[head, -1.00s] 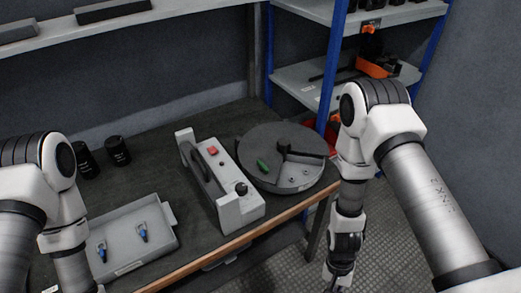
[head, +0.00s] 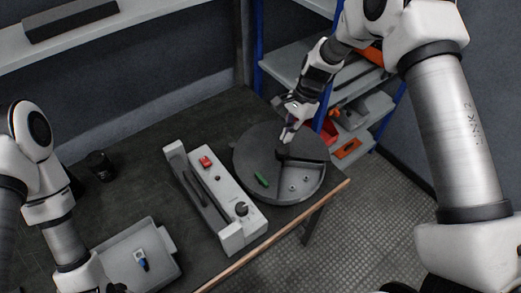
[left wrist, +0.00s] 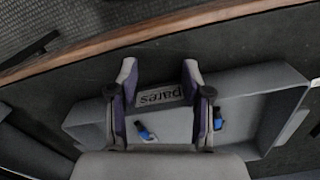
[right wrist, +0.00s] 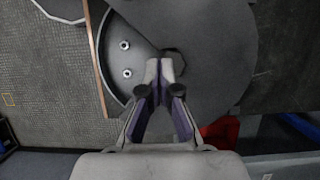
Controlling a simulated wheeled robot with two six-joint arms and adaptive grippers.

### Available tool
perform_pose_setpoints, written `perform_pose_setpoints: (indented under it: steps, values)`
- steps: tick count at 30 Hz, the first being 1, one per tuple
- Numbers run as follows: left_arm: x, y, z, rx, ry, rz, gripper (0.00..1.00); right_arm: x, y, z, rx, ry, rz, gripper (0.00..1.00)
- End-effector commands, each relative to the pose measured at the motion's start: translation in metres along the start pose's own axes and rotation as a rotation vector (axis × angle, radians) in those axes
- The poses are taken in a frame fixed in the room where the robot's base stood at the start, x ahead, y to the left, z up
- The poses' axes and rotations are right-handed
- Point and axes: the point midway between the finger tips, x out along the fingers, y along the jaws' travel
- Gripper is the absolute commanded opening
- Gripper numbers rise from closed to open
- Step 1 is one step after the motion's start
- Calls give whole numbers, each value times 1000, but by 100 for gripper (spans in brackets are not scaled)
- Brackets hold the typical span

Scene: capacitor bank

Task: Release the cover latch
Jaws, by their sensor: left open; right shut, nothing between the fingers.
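A round grey unit (head: 256,149) sits on the bench near its right end. A cover spans most of its top, and an open sector at the lower right shows small bolts. A dark latch-like piece (head: 284,153) stands near the centre of the cover, and a green piece (head: 262,179) lies at its front left. My right gripper (head: 287,140) is shut and empty, just above or beside the dark piece; contact cannot be told. In the right wrist view its fingertips (right wrist: 166,70) partly hide a dark hub (right wrist: 176,62). My left gripper (left wrist: 158,78) is open over the tray.
The grey tray (head: 166,238), labelled spares in the left wrist view, holds blue-tipped parts (left wrist: 146,134). A grey box with a red button and black knob (head: 241,209) stands left of the round unit. A black cylinder (head: 101,166) stands at the back. Shelves are behind right.

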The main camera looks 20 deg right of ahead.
Motion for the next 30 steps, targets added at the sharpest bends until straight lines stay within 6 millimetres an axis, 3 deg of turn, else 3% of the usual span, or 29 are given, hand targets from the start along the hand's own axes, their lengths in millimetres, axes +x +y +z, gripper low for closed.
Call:
perform_pose_setpoints:
  steps: [13, 17, 27, 30]
  values:
    - [-3, 0, 1, 0, -2, 0, 49, 8, 1, 0, -2, 0, 4, 0]
    - [-8, 0, 1, 0, -2, 0, 49, 28, 2, 1, -1, -1, 6, 0]
    - [-26, 0, 1, 0, -2, 0, 49, 101, 2, 1, -1, -1, 5, 0]
    - [-37, 0, 1, 0, -2, 0, 49, 104, 1, 21, -3, 0, 4, 0]
